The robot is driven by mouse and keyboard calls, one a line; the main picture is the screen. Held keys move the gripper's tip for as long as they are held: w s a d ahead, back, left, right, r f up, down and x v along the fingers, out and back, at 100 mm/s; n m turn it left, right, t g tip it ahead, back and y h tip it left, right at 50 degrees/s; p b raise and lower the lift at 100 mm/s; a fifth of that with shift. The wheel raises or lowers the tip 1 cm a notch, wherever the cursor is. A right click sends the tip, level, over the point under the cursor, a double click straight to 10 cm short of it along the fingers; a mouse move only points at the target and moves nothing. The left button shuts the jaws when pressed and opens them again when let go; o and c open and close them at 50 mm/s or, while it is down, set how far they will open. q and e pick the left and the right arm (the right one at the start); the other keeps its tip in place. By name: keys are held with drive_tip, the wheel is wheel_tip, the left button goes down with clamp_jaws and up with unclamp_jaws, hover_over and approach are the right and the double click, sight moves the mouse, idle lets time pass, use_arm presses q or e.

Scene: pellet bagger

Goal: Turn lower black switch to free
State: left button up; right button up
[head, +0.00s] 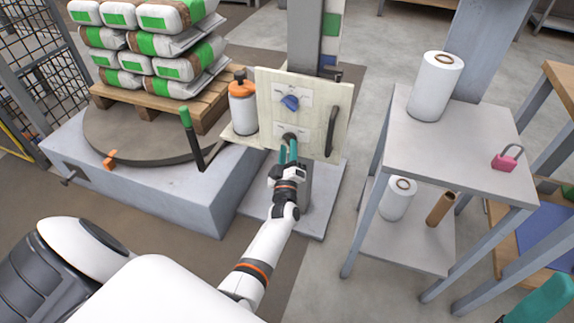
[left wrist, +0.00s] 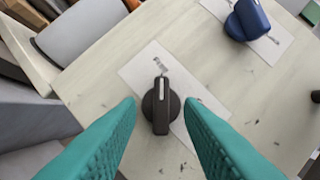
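The lower black switch (left wrist: 161,104) is a round knob with a raised grip and a pale pointer line, on a white label plate on the pale panel (head: 262,90). In the left wrist view its pointer line aims up the picture toward a small printed mark. My left gripper (head: 289,150) is at the switch; in the left wrist view its teal fingers (left wrist: 160,112) are apart on either side of the knob, with gaps between. In the head view the fingers partly cover the switch (head: 289,137). A teal piece of my right gripper (head: 541,298) shows at the lower right edge.
A blue switch (head: 290,102) sits above the black one, with a black handle (head: 332,130) to its right. An orange-and-white bottle (head: 242,105) stands left of the panel. A grey shelf stand (head: 460,150) holds a white roll (head: 436,88) and a pink padlock (head: 507,160).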

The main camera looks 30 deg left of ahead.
use_arm(q)
drive_tip(key=p+v, duration=0.2)
drive_tip(key=v, duration=0.9)
use_arm(e)
drive_tip(key=w+a+f+g+h, duration=0.1)
drive_tip(key=w+f+g+h, duration=0.1)
drive_tip(key=w+f+g, duration=0.2)
drive_tip(key=w+g, duration=0.3)
drive_tip(key=w, duration=0.1)
drive_tip(key=shift+w+a+n, duration=0.25)
drive_tip(key=shift+w+n, duration=0.05)
